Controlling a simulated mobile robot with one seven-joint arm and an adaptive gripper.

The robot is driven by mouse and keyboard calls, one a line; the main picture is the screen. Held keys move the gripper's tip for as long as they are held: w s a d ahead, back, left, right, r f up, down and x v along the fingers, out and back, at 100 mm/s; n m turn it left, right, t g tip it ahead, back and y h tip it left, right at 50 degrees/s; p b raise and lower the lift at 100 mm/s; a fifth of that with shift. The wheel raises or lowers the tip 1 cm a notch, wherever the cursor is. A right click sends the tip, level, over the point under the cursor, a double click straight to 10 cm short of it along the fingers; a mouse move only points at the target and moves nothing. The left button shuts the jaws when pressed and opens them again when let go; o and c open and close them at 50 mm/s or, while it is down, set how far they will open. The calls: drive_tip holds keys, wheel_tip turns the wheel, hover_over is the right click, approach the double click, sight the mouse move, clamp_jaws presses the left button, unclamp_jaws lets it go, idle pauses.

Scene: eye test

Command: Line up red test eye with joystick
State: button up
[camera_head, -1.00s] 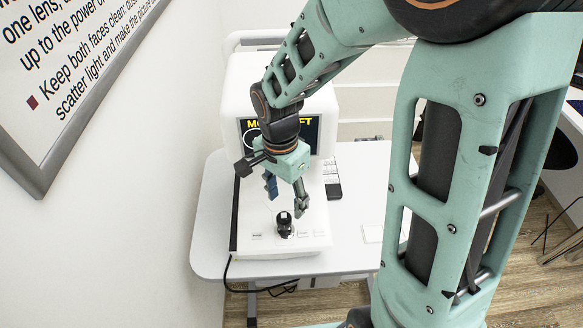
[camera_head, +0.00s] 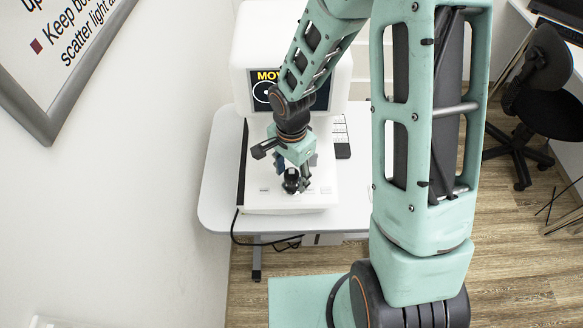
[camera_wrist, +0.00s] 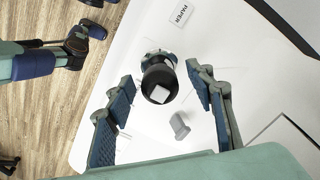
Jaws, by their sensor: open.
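The black joystick (camera_head: 291,184) stands on the white base (camera_head: 262,202) of the eye test machine. In the wrist view the joystick (camera_wrist: 160,84) has a round dark head with a pale square on top. My gripper (camera_head: 293,173) is open above and around it. The machine's screen (camera_head: 262,92) shows yellow letters "MOV" and part of a white ring. My arm hides the rest, and no red eye shows.
The machine stands on a white table (camera_head: 217,190) beside the left wall. A small grey knob (camera_wrist: 179,126) and a "PAPER" label (camera_wrist: 181,13) are near the joystick. A black chair (camera_head: 545,100) is at the right. Wooden floor lies open in front.

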sight(281, 182)
drive_tip(key=shift+f, duration=0.1)
drive_tip(key=shift+c, duration=0.5)
drive_tip(key=c, duration=1.1)
drive_tip(key=shift+c, duration=0.2)
drive_tip(key=shift+w+a, duration=0.1)
drive_tip(key=shift+a, duration=0.05)
drive_tip(key=shift+w+a+b, duration=0.25)
drive_tip(key=shift+w+a, duration=0.1)
drive_tip(key=shift+a, duration=0.3)
drive_tip(key=shift+w+a+b, duration=0.25)
drive_tip(key=shift+w+a, duration=0.05)
drive_tip(key=shift+a, duration=0.3)
drive_tip(key=o, duration=1.2)
drive_tip(key=shift+d, duration=0.1)
drive_tip(key=shift+o, duration=0.2)
